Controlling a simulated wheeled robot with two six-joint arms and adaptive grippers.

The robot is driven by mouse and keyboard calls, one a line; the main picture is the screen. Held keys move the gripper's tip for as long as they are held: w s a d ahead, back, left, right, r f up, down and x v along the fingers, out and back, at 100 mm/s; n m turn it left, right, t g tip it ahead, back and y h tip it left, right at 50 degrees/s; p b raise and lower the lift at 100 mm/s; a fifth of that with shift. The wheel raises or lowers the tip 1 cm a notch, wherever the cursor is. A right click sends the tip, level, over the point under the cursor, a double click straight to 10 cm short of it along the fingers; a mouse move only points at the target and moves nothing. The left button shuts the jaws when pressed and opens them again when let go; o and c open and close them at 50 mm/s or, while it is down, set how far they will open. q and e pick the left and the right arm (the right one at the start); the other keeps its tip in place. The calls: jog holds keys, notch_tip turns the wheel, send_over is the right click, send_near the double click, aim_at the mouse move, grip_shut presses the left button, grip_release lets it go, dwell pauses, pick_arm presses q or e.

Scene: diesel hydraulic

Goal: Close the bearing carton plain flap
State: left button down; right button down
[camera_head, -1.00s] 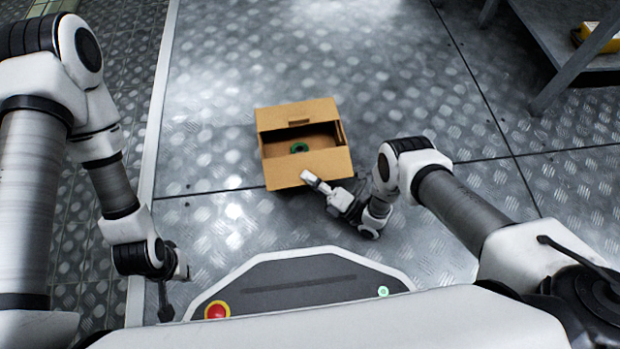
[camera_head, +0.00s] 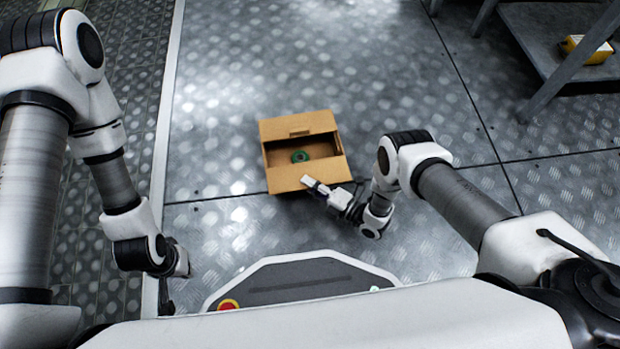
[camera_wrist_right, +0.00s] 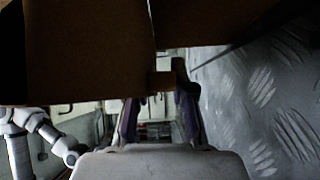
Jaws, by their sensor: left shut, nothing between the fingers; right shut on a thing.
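The open cardboard bearing carton (camera_head: 339,143) sits on the metal floor in the head view, with a green ring (camera_head: 299,156) inside it. Its far flap (camera_head: 285,127) has a slot and is folded outward. Its near plain flap (camera_head: 290,182) is also folded outward, towards me. My right gripper (camera_head: 309,182) is shut on the edge of the plain flap, at its near side. In the right wrist view, brown cardboard (camera_wrist_right: 85,50) fills the upper left above the gripper fingers (camera_wrist_right: 160,108). My left gripper (camera_head: 166,302) hangs at the left, shut and empty, away from the carton.
A grey metal bench (camera_head: 565,45) with a yellow object (camera_head: 586,49) stands at the upper right. A pale strip (camera_head: 167,120) runs along the floor at the left. The floor around the carton is clear.

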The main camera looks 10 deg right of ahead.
jog(key=shift+s+r+m+g+h+p, duration=0.1)
jog(key=shift+r+m+g+h+p, duration=0.55)
jog(key=shift+p, duration=0.75)
jog(key=shift+r+m, duration=0.1)
jog(key=shift+m, duration=0.15)
jog(key=c, duration=1)
grip_release()
jog(key=shift+c, duration=0.2)
jog(key=v, duration=1.2)
jog(key=shift+d, duration=0.1)
